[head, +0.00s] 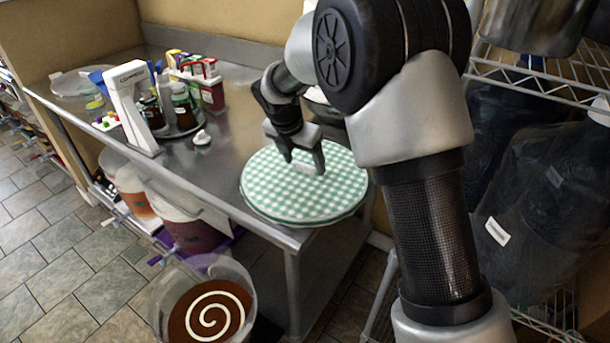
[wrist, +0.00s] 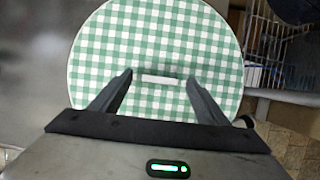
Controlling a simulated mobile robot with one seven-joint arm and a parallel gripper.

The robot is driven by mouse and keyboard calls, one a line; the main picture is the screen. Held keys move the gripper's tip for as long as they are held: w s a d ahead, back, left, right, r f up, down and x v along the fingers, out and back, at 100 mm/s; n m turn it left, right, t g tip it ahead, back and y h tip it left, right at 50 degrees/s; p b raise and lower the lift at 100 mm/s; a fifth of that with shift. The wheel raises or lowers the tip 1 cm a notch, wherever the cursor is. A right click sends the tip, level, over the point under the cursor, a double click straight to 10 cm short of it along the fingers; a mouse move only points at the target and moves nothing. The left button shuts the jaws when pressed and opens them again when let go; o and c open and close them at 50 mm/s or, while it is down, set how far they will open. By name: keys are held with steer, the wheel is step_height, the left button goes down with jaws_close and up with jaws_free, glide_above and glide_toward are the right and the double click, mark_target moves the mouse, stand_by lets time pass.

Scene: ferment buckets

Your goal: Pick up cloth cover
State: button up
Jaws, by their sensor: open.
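The cloth cover (head: 275,190) is a round disc in green and white check with a small white bar handle (wrist: 162,79) at its middle. It lies flat near the front corner of the metal table. My gripper (head: 305,168) is over the cover, with its fingers pointing down at the handle. In the wrist view, my gripper (wrist: 160,85) is open, with one finger on each side of the white handle. The fingers look apart from the handle. I cannot tell how far the fingertips are above the cloth.
The metal table (head: 225,165) has free room left of the cover. A small white-topped jar (head: 202,138), a white upright device (head: 130,105) and bottles stand farther back. An open bucket with brown contents and a white spiral (head: 210,315) stands below the front edge. Wire shelving (head: 540,85) is at right.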

steer(key=shift+w+f, duration=0.1)
steer(key=shift+f, duration=0.15)
steer(key=shift+c, duration=0.2)
steer(key=c, duration=1.1)
steer(key=shift+r, duration=0.15)
steer(key=shift+c, duration=0.2)
